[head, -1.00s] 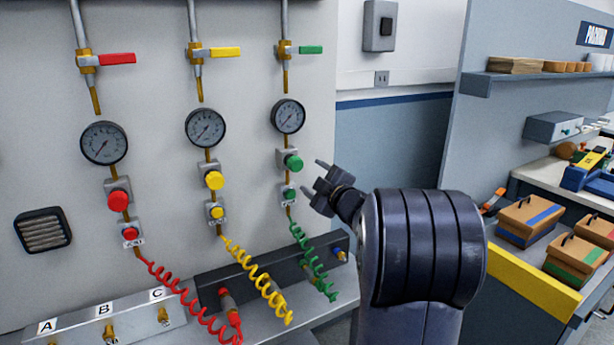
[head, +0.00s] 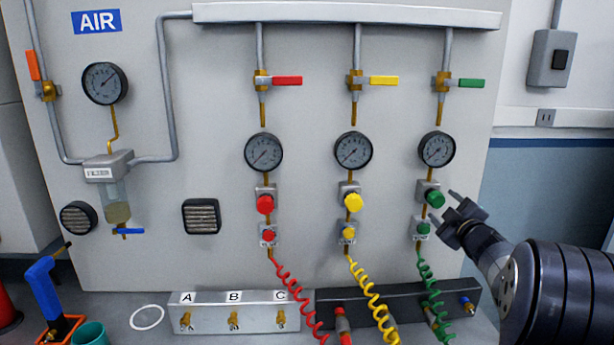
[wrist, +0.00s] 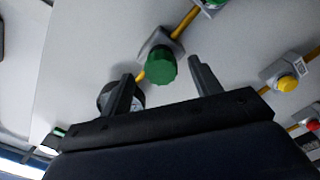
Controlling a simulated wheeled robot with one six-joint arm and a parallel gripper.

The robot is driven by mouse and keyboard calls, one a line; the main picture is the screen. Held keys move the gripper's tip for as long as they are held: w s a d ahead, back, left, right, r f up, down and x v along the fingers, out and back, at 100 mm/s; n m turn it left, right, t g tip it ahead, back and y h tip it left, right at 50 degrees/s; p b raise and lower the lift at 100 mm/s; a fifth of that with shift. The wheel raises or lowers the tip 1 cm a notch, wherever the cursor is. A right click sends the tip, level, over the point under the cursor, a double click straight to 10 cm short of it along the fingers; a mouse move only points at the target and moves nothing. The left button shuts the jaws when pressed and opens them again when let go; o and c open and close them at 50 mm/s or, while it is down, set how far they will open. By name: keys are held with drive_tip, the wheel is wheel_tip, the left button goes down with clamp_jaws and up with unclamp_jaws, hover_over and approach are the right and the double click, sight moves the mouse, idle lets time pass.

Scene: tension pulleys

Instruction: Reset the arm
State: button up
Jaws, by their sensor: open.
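My gripper (head: 449,209) is at the right of the air panel, beside the green knob (head: 434,199) and the smaller green knob (head: 423,228) below it. In the wrist view my gripper (wrist: 163,84) is open and empty, with its two fingers apart. The larger green knob (wrist: 161,68) shows beyond and between the fingertips there. I cannot tell how far apart the fingers and knob are in depth. My arm (head: 560,290) reaches in from the lower right.
Red (head: 265,204) and yellow (head: 353,202) knobs are to the left, under gauges. Coiled red, yellow and green hoses (head: 431,295) hang to a dark manifold (head: 385,305). A silver block (head: 233,312) marked A, B, C is lower left.

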sight(440, 204)
drive_tip(key=w, duration=0.4)
drive_tip(key=shift+w+p, duration=0.1)
drive_tip(key=shift+p, duration=0.3)
